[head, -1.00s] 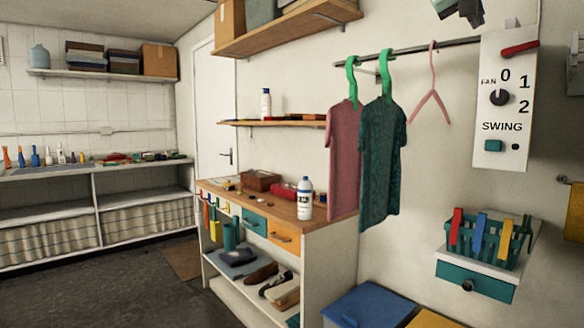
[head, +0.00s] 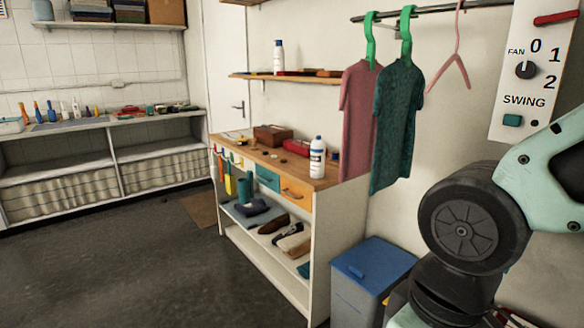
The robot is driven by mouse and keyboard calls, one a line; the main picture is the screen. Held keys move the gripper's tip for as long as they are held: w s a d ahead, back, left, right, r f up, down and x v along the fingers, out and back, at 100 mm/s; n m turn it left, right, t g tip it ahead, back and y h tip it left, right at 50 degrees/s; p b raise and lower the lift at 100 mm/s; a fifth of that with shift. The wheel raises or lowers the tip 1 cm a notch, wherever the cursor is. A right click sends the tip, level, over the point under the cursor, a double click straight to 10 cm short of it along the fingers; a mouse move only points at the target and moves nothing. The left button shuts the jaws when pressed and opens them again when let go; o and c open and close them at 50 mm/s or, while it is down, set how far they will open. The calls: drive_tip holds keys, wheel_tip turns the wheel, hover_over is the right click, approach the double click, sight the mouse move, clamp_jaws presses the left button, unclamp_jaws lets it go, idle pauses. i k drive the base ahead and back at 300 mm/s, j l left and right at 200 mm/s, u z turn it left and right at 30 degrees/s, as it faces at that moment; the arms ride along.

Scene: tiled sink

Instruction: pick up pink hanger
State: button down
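The pink hanger (head: 457,62) hangs empty from the metal rod (head: 432,10) at the upper right. Its hook top is cut off by the picture's upper edge. To its left on the same rod hang a teal patterned shirt (head: 397,120) and a pink shirt (head: 357,115), both on green hangers. My arm shows at the lower right, below and to the right of the pink hanger and apart from it. My gripper is out of the picture.
A white fan control panel (head: 527,70) is on the wall right of the hanger. A wooden-topped workbench (head: 325,177) stands left of the shirts, and a blue-lidded bin (head: 370,265) below them. The dark floor (head: 130,265) at left is clear.

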sight(455, 57)
drive_tip(key=i+j+z, duration=0.1)
drive_tip(key=j, duration=0.25)
drive_tip(key=i+j+z, duration=0.1)
drive_tip(key=i+j, duration=0.15)
drive_tip(key=i+j+z, duration=0.15)
drive_tip(key=j, duration=0.3)
drive_tip(key=i+j+z, duration=0.1)
drive_tip(key=j, duration=0.25)
drive_tip(key=i+j+z, duration=0.1)
drive_tip(key=j, duration=0.3)
drive_tip(key=i, duration=0.1)
